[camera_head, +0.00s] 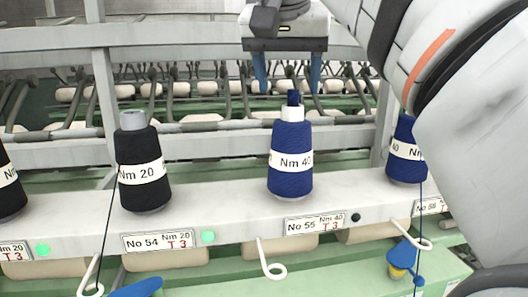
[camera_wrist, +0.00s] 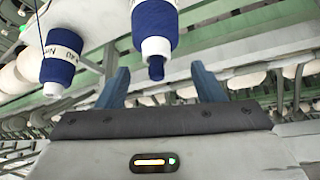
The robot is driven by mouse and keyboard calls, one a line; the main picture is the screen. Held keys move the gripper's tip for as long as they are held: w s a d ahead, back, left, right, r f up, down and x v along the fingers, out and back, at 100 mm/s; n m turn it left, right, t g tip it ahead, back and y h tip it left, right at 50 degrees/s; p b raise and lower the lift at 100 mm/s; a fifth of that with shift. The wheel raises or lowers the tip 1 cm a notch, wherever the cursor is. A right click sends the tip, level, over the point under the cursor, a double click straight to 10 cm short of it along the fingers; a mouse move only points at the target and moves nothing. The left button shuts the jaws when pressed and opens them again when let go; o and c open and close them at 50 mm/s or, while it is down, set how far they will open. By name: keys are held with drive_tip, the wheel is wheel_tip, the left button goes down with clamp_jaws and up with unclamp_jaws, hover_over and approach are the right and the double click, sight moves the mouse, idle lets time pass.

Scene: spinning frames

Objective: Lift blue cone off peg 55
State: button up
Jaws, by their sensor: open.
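The blue cone (camera_head: 290,160) with an "Nm 40" band stands upright on the rail above the label "No 55" (camera_head: 314,223). A white tube end and a dark blue tip show at its top. My gripper (camera_head: 287,82) is open and empty above it, its two blue fingers pointing down on either side of the cone's line. In the wrist view the same cone (camera_wrist: 154,25) shows beyond the fingers, its white tube end and blue tip facing the space between the fingertips (camera_wrist: 161,80). The fingers look apart from the cone. The peg inside it is hidden.
A black "Nm 20" cone (camera_head: 140,165) stands to the left at No 54, and another black cone (camera_head: 10,185) is at the left edge. A second blue cone (camera_head: 406,155) stands to the right, partly behind my arm. The lamp by No 55 (camera_head: 356,217) is dark.

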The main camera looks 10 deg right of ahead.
sight(292, 100)
drive_tip(key=shift+d+f, duration=0.3)
drive_tip(key=shift+f, duration=0.35)
drive_tip(key=x, duration=0.2)
drive_tip(key=p+x, duration=0.1)
drive_tip(key=x, duration=0.1)
drive_tip(key=shift+w+d, duration=0.15)
drive_tip(key=shift+w, duration=0.35)
drive_tip(key=shift+w+d+f, duration=0.1)
drive_tip(key=shift+w+f, duration=0.15)
drive_tip(key=shift+f, duration=0.3)
drive_tip(key=shift+c, duration=0.3)
drive_tip(key=c, duration=1.2)
